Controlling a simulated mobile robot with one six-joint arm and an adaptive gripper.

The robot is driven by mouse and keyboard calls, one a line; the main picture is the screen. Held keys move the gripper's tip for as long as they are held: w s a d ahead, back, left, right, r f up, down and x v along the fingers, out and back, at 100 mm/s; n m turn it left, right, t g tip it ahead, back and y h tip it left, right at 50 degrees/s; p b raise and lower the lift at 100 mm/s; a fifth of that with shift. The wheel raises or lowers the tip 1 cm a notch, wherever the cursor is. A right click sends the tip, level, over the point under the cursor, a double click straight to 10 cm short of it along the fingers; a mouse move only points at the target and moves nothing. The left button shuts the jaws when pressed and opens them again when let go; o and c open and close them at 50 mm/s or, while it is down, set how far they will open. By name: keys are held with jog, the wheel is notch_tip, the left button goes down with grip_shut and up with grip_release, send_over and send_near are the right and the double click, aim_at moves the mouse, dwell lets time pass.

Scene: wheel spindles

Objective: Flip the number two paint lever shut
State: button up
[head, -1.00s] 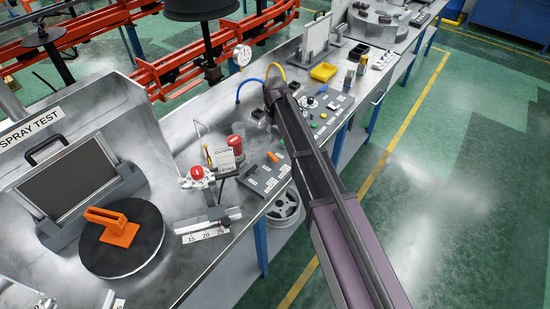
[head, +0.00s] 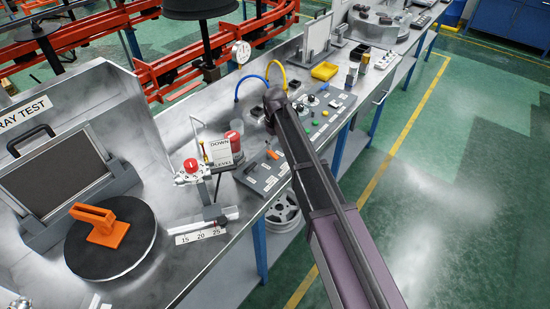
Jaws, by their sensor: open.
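The lever panel (head: 262,183) is a grey plate with small white labels on the front edge of the steel bench. An orange lever (head: 273,154) stands at its far end, and a dark lever (head: 249,168) lies towards its near left. The numbers are too small to read, so I cannot tell which lever is number two. My arm reaches in from the bottom right. My gripper (head: 270,122) is at its far end, above the bench just beyond the orange lever and apart from it. The jaws look empty, but their fingertips are small and partly hidden by the arm.
A DOWN/LEVEL card (head: 221,152), a red-and-clear cup (head: 236,146) and a red-topped fixture (head: 191,166) stand left of the panel. A button panel (head: 325,115) lies beyond. A black turntable (head: 110,255) with an orange block sits at the near left. Floor is clear at right.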

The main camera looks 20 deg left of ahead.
aim_at(275, 156)
jog(key=shift+f+b, duration=2.5)
jog(key=shift+f, duration=0.3)
grip_shut()
